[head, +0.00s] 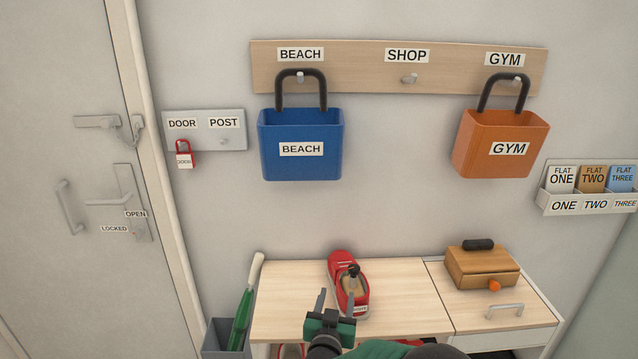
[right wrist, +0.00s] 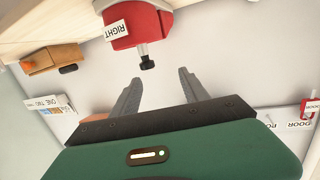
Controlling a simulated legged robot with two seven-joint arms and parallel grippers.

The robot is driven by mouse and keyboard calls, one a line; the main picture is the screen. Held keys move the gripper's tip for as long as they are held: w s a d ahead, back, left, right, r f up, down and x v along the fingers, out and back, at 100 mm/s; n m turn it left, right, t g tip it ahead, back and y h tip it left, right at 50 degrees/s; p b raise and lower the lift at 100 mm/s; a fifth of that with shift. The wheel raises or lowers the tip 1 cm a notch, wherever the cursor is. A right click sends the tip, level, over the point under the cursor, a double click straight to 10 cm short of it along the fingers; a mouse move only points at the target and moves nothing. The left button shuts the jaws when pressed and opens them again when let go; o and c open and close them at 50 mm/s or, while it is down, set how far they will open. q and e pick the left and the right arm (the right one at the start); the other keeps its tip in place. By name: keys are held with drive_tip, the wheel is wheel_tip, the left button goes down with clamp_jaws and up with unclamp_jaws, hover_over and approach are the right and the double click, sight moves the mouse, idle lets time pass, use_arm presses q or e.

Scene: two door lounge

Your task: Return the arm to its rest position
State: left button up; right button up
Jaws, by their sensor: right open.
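My right gripper (head: 335,297) is at the bottom middle of the head view, in front of the bench and close to a red shoe (head: 338,262). Its two grey fingers are apart with nothing between them. In the right wrist view the open fingers (right wrist: 160,78) point toward the shoe (right wrist: 135,28), which carries a RIGHT label. A dark knob on a metal stem (right wrist: 146,60) sticks out of the shoe, just beyond the fingertips and apart from them. The knob (head: 353,270) also shows in the head view. My left gripper is not in view.
The shoe stands on a wooden bench top (head: 290,290). A wooden box (head: 481,268) sits to its right above a drawer. A bin (head: 222,338) holds a green umbrella (head: 243,310). Blue (head: 301,165) and orange (head: 490,165) bags hang on the wall; the SHOP peg (head: 409,79) is empty.

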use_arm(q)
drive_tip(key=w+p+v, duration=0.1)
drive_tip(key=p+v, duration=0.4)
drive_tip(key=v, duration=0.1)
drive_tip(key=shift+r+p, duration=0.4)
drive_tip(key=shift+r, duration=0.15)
use_arm(e)
drive_tip(key=s+d+n+g+y, duration=0.1)
drive_tip(key=s+d+g, duration=0.3)
drive_tip(key=s, duration=0.7)
drive_tip(key=s+d+f+g+y, duration=0.1)
drive_tip(key=s+d+g, duration=0.4)
drive_tip(key=s, duration=0.5)
drive_tip(key=s+d+n+g+y, duration=0.1)
drive_tip(key=s+d+g, duration=0.3)
drive_tip(key=s, duration=0.7)
drive_tip(key=shift+s+d+f+n+g, duration=0.3)
drive_tip(key=shift+s+d, duration=0.05)
drive_tip(key=shift+d, duration=0.25)
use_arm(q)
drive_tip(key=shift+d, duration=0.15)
use_arm(e)
drive_tip(key=shift+d, duration=0.2)
